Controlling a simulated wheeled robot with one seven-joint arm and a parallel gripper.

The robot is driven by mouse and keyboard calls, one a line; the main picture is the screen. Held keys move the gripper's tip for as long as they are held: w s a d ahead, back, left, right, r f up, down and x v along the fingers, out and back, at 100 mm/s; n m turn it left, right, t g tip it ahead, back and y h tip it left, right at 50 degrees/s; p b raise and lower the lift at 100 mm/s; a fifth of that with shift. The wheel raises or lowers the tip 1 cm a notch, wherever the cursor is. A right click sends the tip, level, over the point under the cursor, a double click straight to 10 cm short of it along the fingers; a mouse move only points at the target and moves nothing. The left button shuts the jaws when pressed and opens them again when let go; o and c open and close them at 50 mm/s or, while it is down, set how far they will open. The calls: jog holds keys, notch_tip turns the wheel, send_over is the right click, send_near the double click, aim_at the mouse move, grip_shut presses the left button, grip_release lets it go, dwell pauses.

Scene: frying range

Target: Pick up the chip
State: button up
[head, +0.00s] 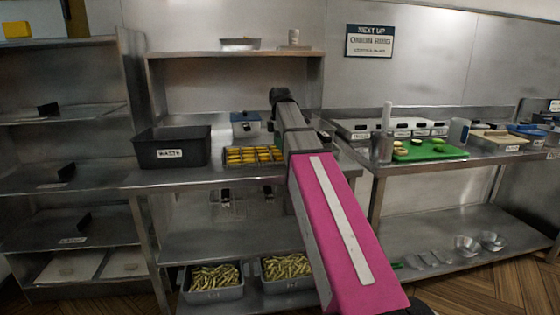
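Many thin yellow-green chips fill a left grey tub (215,295) and a right grey tub (287,286) on the lowest shelf under the middle counter. No single chip stands apart clearly. A dark rack on the counter holds orange-yellow pieces (255,155), too small to identify surely. My pink arm (345,235) reaches from the bottom right up over the counter, ending in dark joints near the back. My gripper cannot be made out; the arm hides the area behind it.
A black labelled bin (172,147) and a blue-lidded box (245,123) stand on the middle counter (130,180). To the right, a table holds a green board (430,150) with food pieces. Shelving (65,115) stands at left. Metal bowls (467,245) sit low right.

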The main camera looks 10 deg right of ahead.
aim_at(281, 155)
jog(key=shift+w+d+f, duration=0.1)
jog(key=shift+d+f, duration=0.05)
jog(key=shift+f, duration=1.2)
jog(key=shift+d+f, duration=0.1)
jog(key=shift+f, duration=1.25)
grip_shut()
